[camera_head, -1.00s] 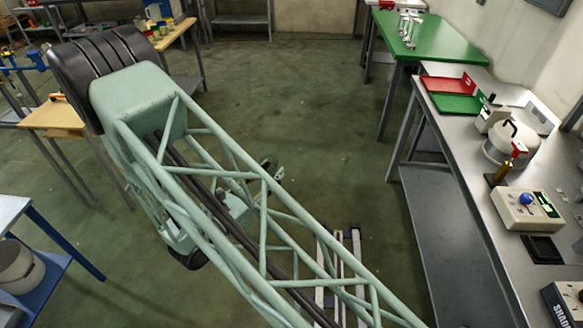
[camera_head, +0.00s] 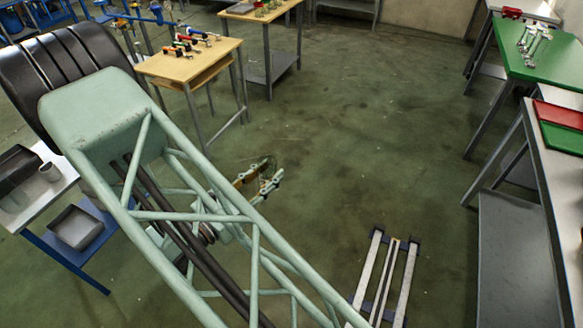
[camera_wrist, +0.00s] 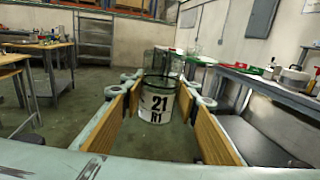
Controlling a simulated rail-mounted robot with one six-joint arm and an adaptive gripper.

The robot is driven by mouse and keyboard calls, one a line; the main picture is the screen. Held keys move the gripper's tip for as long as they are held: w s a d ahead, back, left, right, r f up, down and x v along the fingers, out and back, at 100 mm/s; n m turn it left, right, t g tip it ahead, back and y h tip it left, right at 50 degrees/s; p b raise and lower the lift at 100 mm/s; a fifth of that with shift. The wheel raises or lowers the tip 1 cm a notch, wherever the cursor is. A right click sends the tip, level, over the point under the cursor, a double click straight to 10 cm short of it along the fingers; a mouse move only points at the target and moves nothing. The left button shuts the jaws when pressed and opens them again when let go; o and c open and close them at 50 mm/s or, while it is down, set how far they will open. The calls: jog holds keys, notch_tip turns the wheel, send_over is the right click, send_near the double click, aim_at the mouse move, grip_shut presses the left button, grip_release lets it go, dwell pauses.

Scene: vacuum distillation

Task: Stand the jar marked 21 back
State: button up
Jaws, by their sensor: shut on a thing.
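The jar marked 21 (camera_wrist: 160,104) is a clear glass vessel with a white label reading "21 R1". In the wrist view it stands upright, as seen from my wrist, between the wooden pads of my gripper (camera_wrist: 161,90). My gripper is shut on it, with one pad along each side. In the head view my gripper (camera_head: 258,180) hangs over open floor beyond my arm. The jar is too small and clear there to make out well.
A wooden table (camera_head: 190,62) with several coloured tools stands behind my gripper. A green table (camera_head: 545,58) with metal parts and a grey bench holding red and green trays (camera_head: 562,137) stand at the right. A blue-framed table (camera_head: 45,195) is at the left. The middle floor is clear.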

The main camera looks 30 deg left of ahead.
jog(key=s+a+n+y, duration=0.1)
jog(key=s+a, duration=0.4)
jog(key=s, duration=0.2)
jog(key=s+a+r+n+y, duration=0.1)
jog(key=s+a+y, duration=0.1)
jog(key=s+a, duration=0.3)
jog(key=s, duration=0.3)
jog(key=shift+y, duration=0.3)
jog(key=shift+d, duration=0.15)
